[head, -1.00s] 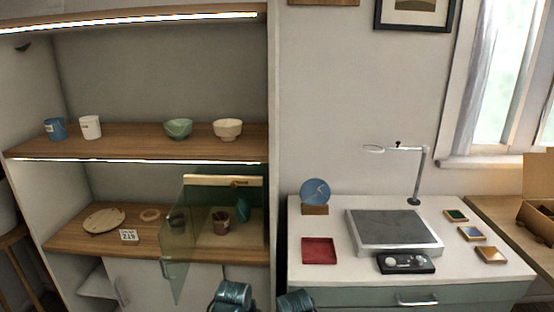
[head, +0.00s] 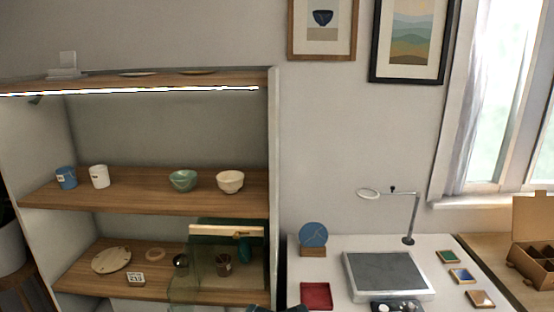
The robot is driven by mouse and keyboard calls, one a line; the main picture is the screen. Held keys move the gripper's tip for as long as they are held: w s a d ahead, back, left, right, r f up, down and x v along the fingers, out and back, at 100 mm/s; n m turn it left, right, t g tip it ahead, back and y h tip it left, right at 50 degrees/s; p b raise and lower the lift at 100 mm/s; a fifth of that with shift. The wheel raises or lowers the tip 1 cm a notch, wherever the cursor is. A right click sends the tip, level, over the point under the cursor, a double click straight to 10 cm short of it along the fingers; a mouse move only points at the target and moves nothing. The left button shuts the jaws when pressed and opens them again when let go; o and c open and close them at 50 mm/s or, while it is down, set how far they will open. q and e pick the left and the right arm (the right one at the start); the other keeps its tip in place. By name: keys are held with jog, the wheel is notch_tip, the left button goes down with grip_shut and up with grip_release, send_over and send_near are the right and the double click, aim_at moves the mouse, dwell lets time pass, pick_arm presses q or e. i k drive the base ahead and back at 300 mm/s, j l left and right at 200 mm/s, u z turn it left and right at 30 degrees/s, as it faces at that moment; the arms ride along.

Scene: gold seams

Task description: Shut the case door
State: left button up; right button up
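The case is a tall shelf unit (head: 271,150) on the left. Its glass door (head: 190,270) is a greenish see-through pane at the lower shelf, standing out from the case at an angle, so it is open. The lower part of the door is cut off by the bottom edge of the picture. A dark piece of one of my arms (head: 292,309) just shows at the bottom edge. I cannot see the fingers of either gripper.
Behind the door, a dark cup (head: 181,263) and a brown cup (head: 223,265) stand on the lower shelf, with a round wooden plate (head: 111,260) and a number card (head: 134,280) to the left. A white worktop (head: 330,272) stands to the right.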

aim_at(185, 289)
jog(key=j+z, duration=0.1)
jog(key=j, duration=0.35)
jog(key=k+j+z, duration=0.1)
jog(key=j, duration=0.35)
jog(key=j+z, duration=0.1)
jog(key=j, duration=0.35)
jog(key=k+j+z, duration=0.1)
jog(key=j, duration=0.3)
jog(key=k+j, duration=0.1)
jog(key=j, duration=0.35)
jog(key=k+j+z, duration=0.15)
jog(key=j, duration=0.3)
jog(key=j+u, duration=0.25)
jog(key=u, duration=0.15)
